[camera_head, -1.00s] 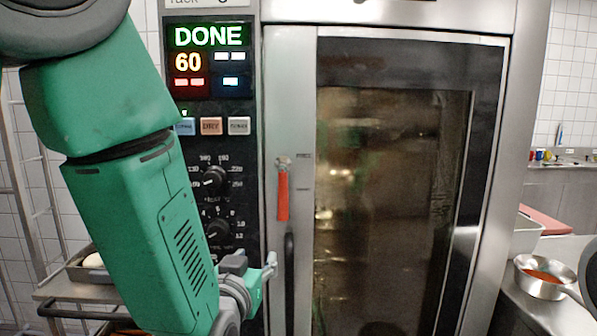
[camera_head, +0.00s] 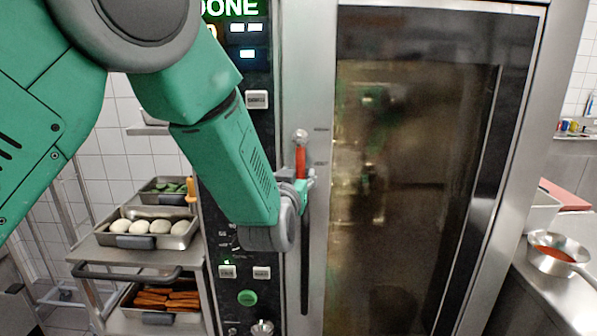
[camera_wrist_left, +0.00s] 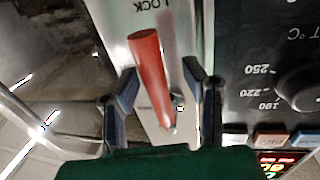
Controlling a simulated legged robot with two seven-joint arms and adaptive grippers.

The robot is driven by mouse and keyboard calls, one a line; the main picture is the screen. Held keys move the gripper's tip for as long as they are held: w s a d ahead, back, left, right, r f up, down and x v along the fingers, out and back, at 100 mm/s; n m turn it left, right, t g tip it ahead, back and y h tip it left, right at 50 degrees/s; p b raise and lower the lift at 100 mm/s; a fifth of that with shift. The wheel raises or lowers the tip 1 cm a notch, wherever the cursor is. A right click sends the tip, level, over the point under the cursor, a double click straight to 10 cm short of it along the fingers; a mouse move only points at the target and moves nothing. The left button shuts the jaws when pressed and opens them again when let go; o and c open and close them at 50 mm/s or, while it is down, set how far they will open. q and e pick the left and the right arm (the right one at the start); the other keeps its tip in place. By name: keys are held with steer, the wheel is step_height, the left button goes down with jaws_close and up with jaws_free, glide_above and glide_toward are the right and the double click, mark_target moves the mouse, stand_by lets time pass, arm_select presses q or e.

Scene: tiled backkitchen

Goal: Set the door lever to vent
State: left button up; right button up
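The door lever (camera_head: 300,160) has a red grip hanging down from a round metal pivot on the oven door's left frame. My left gripper (camera_head: 308,183) is at its lower part and hides the grip's end in the head view. In the left wrist view the red lever (camera_wrist_left: 148,65) stands between the two fingers of my left gripper (camera_wrist_left: 159,70). The fingers are open, with a gap on both sides of it. The lever's free end points toward an upside-down LOCK label (camera_wrist_left: 155,8). The vent mark cannot be read. My right gripper is out of view.
A dark vertical door handle (camera_head: 305,260) runs below the lever. The control panel (camera_head: 247,100) is left of the door. A steel pan (camera_head: 555,256) sits on the right counter.

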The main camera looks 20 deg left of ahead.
arm_select(q)
steer(key=shift+w+d, duration=0.15)
steer(key=shift+w, duration=0.25)
steer(key=shift+d, duration=0.25)
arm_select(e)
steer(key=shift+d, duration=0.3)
arm_select(q)
steer(key=c, duration=0.9)
steer(key=shift+a, duration=0.25)
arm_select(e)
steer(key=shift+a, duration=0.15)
